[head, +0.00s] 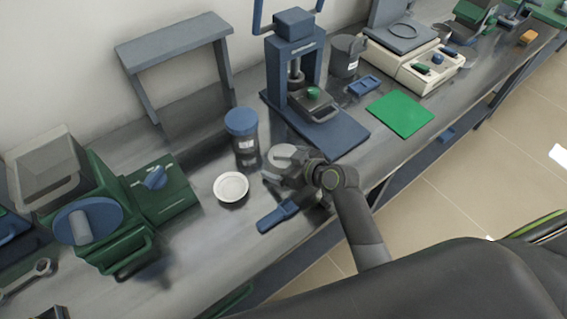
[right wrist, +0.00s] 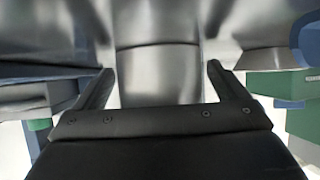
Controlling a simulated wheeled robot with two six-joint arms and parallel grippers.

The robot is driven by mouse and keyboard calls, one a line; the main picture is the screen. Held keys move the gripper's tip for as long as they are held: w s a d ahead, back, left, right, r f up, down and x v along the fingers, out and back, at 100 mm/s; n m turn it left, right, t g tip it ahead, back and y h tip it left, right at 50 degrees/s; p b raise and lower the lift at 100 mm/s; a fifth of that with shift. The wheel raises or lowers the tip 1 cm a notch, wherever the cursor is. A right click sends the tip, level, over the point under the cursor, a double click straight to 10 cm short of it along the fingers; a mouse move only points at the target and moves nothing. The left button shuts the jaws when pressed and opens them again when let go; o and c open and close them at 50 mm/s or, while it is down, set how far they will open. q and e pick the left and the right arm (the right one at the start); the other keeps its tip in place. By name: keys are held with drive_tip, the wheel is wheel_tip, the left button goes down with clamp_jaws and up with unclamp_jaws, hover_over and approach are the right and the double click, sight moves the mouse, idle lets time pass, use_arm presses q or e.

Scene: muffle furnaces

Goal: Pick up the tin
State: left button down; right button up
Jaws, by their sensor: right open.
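A grey metallic round-topped object (head: 283,154), which looks like the tin, stands on the bench and is partly hidden by my right gripper (head: 297,176). In the right wrist view, my right gripper (right wrist: 157,68) is open, its two fingers spread wide. A smooth grey curved metal surface (right wrist: 158,75) shows between the fingers, with a gap to each. I cannot tell whether either finger touches it. My left gripper is not in view.
A blue-lidded jar (head: 242,130) and a white dish (head: 231,187) stand close by on the left. A blue-handled tool (head: 277,217) lies in front. A blue press (head: 294,65) is behind, a green mat (head: 400,113) to the right, and a green machine (head: 92,213) at left.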

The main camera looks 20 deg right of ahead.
drive_tip(key=c, duration=1.2)
drive_tip(key=shift+o, duration=0.2)
drive_tip(key=shift+r, duration=0.1)
wheel_tip(320, 180, up, 10)
drive_tip(key=shift+f, duration=0.1)
drive_tip(key=o, duration=0.5)
drive_tip(key=c, duration=0.5)
